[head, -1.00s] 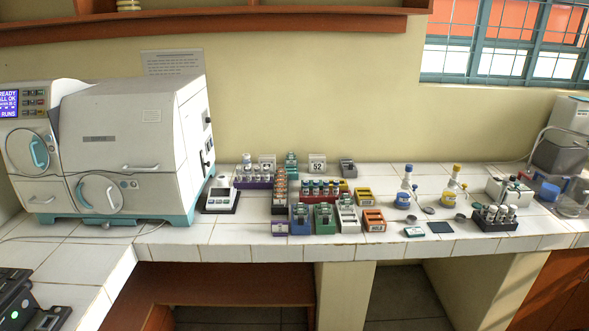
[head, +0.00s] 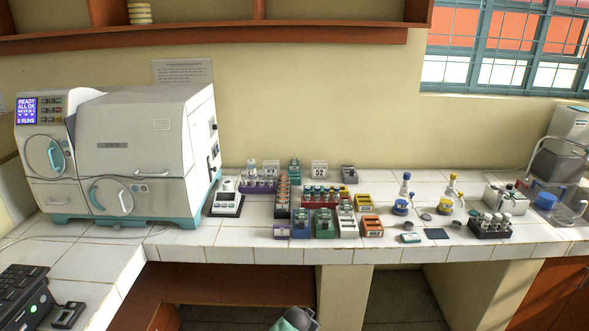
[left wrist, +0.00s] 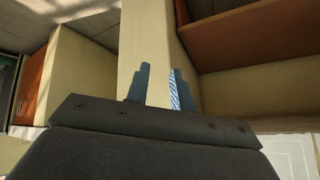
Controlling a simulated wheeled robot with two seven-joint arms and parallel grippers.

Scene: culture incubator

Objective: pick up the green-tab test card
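I cannot pick out a green-tab test card for certain. A small flat teal-and-white piece (head: 410,238) lies near the counter's front edge, beside a dark square pad (head: 436,233). A green holder (head: 324,224) stands among coloured holders at the middle of the counter; its contents are too small to tell. My left gripper (left wrist: 158,82) shows in the left wrist view with its two blue fingers apart and nothing between them. It faces shelving and walls, away from the small objects. My right gripper is not in view.
A white tiled counter (head: 270,254) carries a large white incubator (head: 150,140) at left. Blue (head: 301,224) and orange (head: 372,226) holders flank the green one. A dark vial rack (head: 490,229) and bottles stand to the right. The front strip is mostly clear.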

